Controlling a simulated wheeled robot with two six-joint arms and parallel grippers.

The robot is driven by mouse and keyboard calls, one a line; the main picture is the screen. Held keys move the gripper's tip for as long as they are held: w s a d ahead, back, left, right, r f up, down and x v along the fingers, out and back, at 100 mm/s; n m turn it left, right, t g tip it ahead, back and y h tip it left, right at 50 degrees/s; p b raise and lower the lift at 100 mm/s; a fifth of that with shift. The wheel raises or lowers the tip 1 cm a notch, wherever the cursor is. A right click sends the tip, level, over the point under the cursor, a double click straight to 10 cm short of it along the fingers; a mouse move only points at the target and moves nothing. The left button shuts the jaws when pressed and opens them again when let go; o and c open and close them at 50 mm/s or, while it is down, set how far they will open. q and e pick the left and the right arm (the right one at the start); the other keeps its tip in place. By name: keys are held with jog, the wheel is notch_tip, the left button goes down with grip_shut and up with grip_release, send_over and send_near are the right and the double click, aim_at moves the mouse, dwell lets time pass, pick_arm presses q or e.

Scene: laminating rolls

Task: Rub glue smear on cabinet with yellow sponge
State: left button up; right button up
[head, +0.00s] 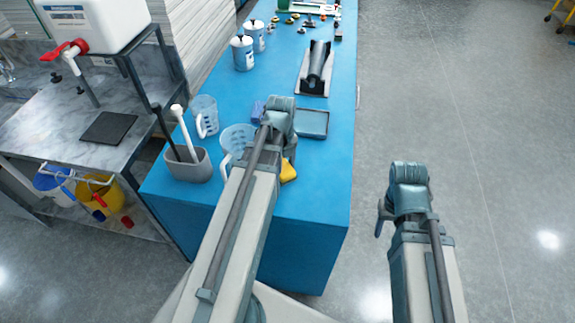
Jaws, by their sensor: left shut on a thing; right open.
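The yellow sponge (288,172) shows just right of my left forearm, over the near part of the blue cabinet (312,194). My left gripper (290,157) reaches down over the cabinet and is shut on the sponge; my own arm hides most of the jaws. I cannot tell whether the sponge touches the cabinet top. I can make out no glue smear; my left arm covers part of the top. My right gripper (384,215) is open, over the floor to the right of the cabinet, mostly hidden by its wrist.
A grey tray (312,123), a blue-purple block (258,111), clear jugs (204,115) and a grey holder with brushes (188,166) surround my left arm. A black roller stand (315,70) and white cans (243,53) stand farther back.

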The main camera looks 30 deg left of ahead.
pick_arm(q)
jog(key=shift+a+r+p, duration=0.1)
jog(key=shift+r+p, duration=0.45)
jog(key=shift+p, duration=0.1)
notch_tip(320, 180, up, 5)
jog(key=p, duration=0.4)
jog(key=shift+p, duration=0.4)
notch_tip(320, 180, up, 3)
jog(key=p, duration=0.3)
jog(key=shift+f, duration=0.1)
